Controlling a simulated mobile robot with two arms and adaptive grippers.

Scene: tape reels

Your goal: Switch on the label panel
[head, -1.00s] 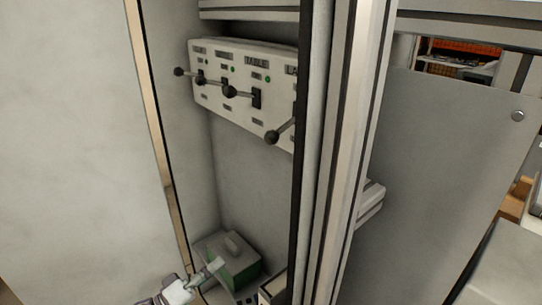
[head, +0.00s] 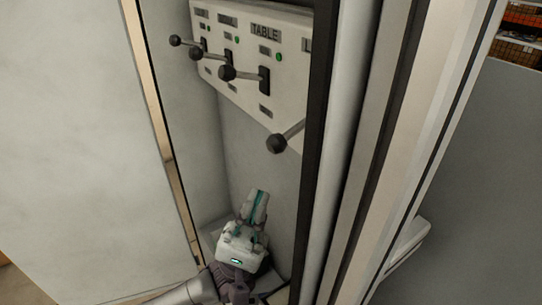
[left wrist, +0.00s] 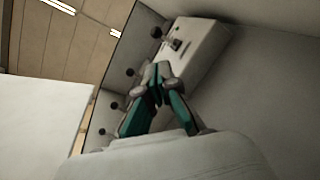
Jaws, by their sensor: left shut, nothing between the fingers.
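A white switch panel (head: 240,32) with several black-knobbed levers hangs inside the cabinet. One section reads "TABLE"; the label to its right starts with "L", and the cabinet's frame hides the rest. The lever under the "L" label (head: 277,143) shows its knob low, its base hidden. The TABLE lever (head: 227,73) sticks out to the left. My left gripper (head: 258,196) is shut and empty, below the "L" lever's knob and apart from it. The left wrist view shows its closed fingertips (left wrist: 158,70) with the panel (left wrist: 200,48) and several knobs beyond. My right gripper is not in view.
The cabinet's frame post (head: 340,150) stands close on the right of my left gripper. A pale door or wall panel (head: 70,130) fills the left side. Green lamps show beside the TABLE lever and the lever left of it. Open space lies between gripper and panel.

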